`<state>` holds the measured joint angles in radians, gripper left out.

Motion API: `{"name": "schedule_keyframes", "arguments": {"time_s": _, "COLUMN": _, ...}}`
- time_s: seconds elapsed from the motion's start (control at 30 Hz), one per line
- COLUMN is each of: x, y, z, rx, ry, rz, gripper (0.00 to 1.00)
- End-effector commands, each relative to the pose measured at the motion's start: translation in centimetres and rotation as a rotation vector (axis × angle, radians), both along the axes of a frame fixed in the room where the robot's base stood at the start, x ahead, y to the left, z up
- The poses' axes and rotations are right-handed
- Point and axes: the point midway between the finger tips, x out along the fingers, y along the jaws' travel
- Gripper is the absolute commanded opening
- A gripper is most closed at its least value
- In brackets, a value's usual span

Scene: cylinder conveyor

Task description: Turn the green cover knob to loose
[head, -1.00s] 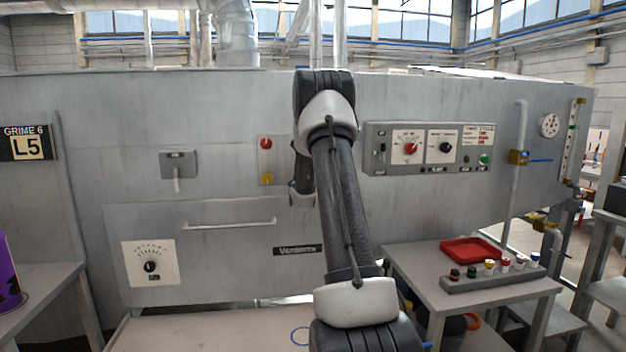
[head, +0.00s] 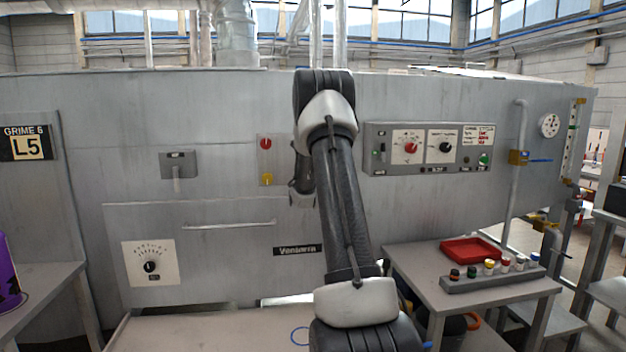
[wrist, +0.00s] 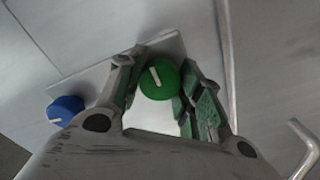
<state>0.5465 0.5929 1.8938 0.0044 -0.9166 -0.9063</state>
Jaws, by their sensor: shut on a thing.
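The green cover knob (wrist: 160,79) is round with a white pointer line, tilted a little left of upright in the wrist view. It sits on a pale plate (wrist: 165,48). My gripper (wrist: 162,72) has one finger on each side of the knob and is shut on it. A blue knob (wrist: 66,109) with a white mark is to the left, outside the fingers. In the head view the green knob is hidden behind my arm, and only part of my wrist shows near the machine front.
The grey machine front (head: 230,110) carries red (head: 265,144) and yellow (head: 266,179) knobs left of my arm. A control panel (head: 428,149) is to the right. A bent bar handle (wrist: 305,150) is at lower right in the wrist view. A side table holds a red tray (head: 470,250).

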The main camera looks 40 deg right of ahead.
Motion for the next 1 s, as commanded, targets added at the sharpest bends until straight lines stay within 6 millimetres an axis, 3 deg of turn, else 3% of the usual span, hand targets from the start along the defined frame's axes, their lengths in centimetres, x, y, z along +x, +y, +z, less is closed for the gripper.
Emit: {"name": "schedule_keyframes", "arguments": {"time_s": 1.0, "x": -0.05, "y": 0.03, "z": -0.26, "rx": -0.817, "ry": 0.506, "rz": 0.002, "gripper": 0.12}}
